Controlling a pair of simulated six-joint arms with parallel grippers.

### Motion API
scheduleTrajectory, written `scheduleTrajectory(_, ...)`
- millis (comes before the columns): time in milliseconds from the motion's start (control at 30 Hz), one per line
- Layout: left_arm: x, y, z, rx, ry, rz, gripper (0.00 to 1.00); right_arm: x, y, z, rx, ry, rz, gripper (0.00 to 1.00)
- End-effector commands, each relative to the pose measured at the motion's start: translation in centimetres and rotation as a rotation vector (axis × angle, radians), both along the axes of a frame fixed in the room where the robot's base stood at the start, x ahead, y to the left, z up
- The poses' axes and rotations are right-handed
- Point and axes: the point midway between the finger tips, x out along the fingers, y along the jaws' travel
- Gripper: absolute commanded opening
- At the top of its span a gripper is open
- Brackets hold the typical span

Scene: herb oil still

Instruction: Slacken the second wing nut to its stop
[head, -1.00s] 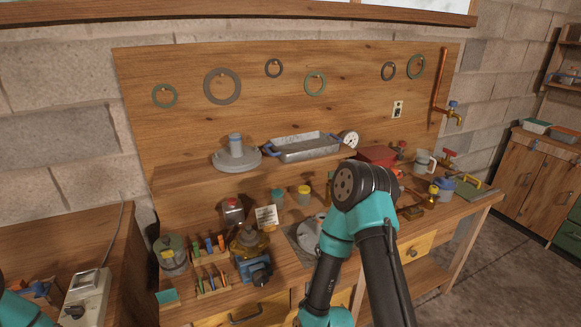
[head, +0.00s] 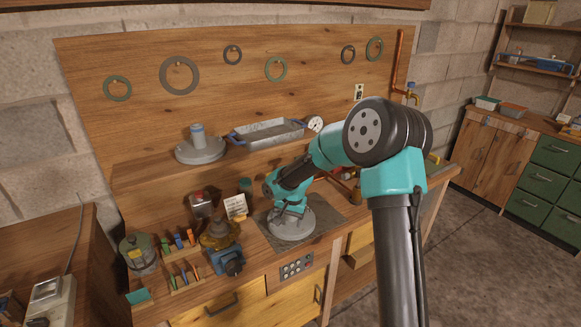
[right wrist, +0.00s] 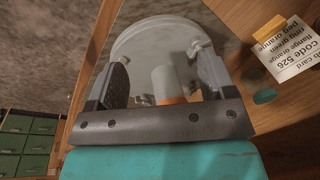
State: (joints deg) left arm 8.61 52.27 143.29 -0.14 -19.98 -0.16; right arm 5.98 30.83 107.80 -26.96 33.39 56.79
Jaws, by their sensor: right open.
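A grey round metal flange (head: 293,230) sits on a dark mat on the bench. In the right wrist view the flange (right wrist: 150,40) has a central pipe (right wrist: 166,80) with an orange band, and small metal wing nuts around it. One wing nut (right wrist: 199,46) is by the finger on the picture's right; another (right wrist: 144,99) is by the pipe. I cannot tell which is the second. My right gripper (head: 285,210) is low over the flange; in the wrist view its fingers (right wrist: 162,78) are apart, with nothing visibly clamped. My left gripper is not in view.
A written card (head: 235,206) stands left of the mat. A blue clamp (head: 228,260) with an amber vessel, peg racks and a lidded jar (head: 138,254) are further left. A shelf above holds a tray (head: 268,133) and a grey lid (head: 201,148).

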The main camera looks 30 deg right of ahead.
Motion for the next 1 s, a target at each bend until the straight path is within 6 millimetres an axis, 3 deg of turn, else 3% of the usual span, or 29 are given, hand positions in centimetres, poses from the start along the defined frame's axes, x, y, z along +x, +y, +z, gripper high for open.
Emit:
scheduleTrajectory(100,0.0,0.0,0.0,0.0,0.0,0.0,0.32,2.7,-2.0,3.6,-0.01,0.039,-0.205,0.76)
scheduleTrajectory(233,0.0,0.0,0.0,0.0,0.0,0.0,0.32,4.7,-3.9,7.8,-0.012,0.09,-0.436,0.76)
scheduleTrajectory(400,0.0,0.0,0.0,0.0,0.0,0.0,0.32,5.9,-5.6,12.7,-0.008,0.148,-0.69,0.76)
scheduleTrajectory(500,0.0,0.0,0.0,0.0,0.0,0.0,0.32,6.1,-6.1,14.4,-0.007,0.167,-0.776,0.76)
scheduleTrajectory(633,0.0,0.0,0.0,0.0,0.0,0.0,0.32,6.0,-6.4,15.2,-0.007,0.18,-0.817,0.76)
scheduleTrajectory(1000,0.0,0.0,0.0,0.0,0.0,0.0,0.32,6.0,-6.3,14.9,-0.007,0.18,-0.815,0.76)
